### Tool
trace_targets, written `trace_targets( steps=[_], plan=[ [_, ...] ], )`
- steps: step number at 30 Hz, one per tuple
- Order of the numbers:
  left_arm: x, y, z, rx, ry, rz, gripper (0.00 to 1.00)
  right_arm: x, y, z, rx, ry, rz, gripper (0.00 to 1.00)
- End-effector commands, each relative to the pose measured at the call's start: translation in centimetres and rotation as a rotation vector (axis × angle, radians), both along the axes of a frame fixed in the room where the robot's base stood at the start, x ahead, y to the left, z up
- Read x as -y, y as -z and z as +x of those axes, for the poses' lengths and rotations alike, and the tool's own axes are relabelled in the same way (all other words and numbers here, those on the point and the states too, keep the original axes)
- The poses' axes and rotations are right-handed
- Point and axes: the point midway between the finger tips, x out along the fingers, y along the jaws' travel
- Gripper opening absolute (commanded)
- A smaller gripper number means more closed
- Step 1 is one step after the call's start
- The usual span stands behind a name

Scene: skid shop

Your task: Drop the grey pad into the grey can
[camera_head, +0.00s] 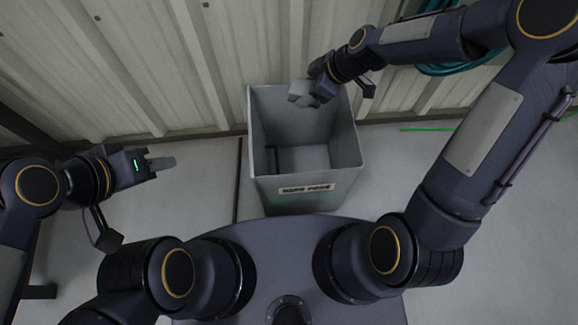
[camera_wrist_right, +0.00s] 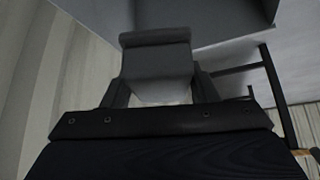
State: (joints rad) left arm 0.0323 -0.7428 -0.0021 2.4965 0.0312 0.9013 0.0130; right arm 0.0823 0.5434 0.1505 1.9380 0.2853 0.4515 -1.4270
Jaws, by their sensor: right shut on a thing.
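The grey can (camera_head: 262,165) stands upright on the floor against the ribbed wall, open at the top, with a lettered label on its near side. My right gripper (camera_head: 308,97) is shut on the grey pad (camera_head: 300,88) over the can's far part, near the back rim. The pad also shows between the fingers in the right wrist view (camera_wrist_right: 157,60), with part of the can (camera_wrist_right: 205,18) beyond it. Whether the pad is above or below the rim is hard to tell. My left gripper (camera_head: 163,163) is left of the can, its fingers seen edge-on, and holds nothing visible.
The ribbed wall (camera_head: 130,75) rises right behind the can. A coiled teal hose (camera_head: 455,68) lies at the upper right, with a thin green line (camera_head: 425,129) on the floor below it. The floor (camera_head: 195,190) left of the can is clear.

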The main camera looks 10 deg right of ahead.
Motion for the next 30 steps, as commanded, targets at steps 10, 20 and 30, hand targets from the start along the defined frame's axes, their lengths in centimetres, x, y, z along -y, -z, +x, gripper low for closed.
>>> trace_targets(
  steps=[10, 20, 30],
  plan=[
    [0.0, 2.0, 0.0, 0.000, 0.000, 0.000, 0.36, 0.0, 2.8, 0.0, -0.003, -0.003, 0.000, 0.30],
    [0.0, 4.0, 0.0, 0.000, 0.000, 0.000, 0.36, 0.0, 5.9, 0.0, -0.002, -0.002, 0.001, 0.30],
    [0.0, 3.9, 0.0, 0.000, 0.000, 0.000, 0.36, 0.0, 5.9, 0.0, -0.002, -0.001, 0.001, 0.62]
  ],
)
